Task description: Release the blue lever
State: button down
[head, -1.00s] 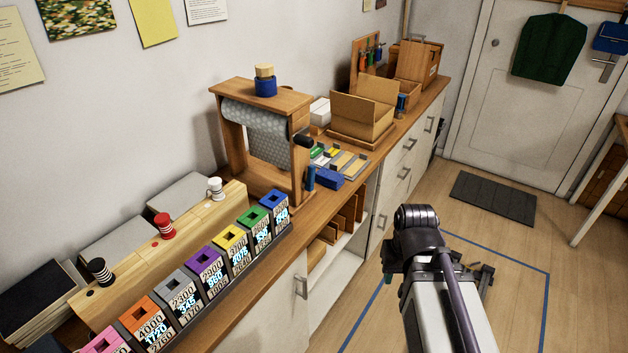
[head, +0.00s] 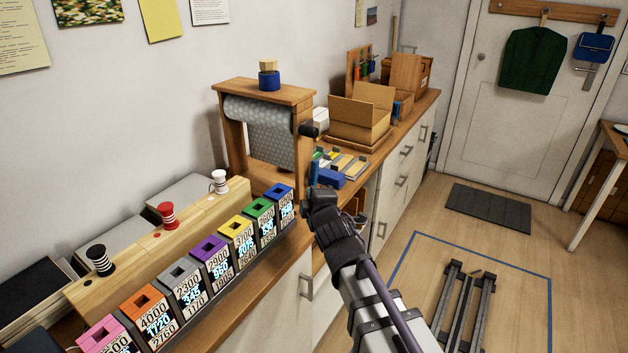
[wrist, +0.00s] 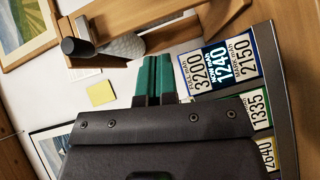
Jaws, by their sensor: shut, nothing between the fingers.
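The blue lever (head: 315,171) is a small upright blue piece by the right post of the wooden roll stand (head: 306,150), below a black knob (head: 308,130). My gripper (head: 311,190) is just below and in front of it in the head view; I cannot tell whether they touch. In the wrist view my gripper's teal fingers (wrist: 154,78) are together and empty, pointing toward the stand's wood (wrist: 135,38). A dark rounded knob (wrist: 76,47) shows left of them. I cannot make out the blue lever in the wrist view.
A row of coloured number boxes (head: 211,258) lines the counter's front edge at left of my arm. A blue box (head: 332,178) and a tray of cards (head: 350,165) lie right of the stand. An open carton (head: 360,118) stands behind.

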jog(key=shift+w, duration=0.1)
jog(key=b, duration=0.1)
send_near(310, 168)
jog(key=w+a, duration=0.3)
jog(key=shift+a+f, duration=0.25)
jog(key=shift+w+d+f+b, duration=0.2)
jog(key=shift+w+d+b, duration=0.2)
jog(key=shift+w+d, duration=0.45)
jog(key=shift+w+d+f, duration=0.1)
jog(key=shift+w+d, duration=0.05)
jog(key=shift+w, duration=0.5)
jog(key=shift+r, duration=0.2)
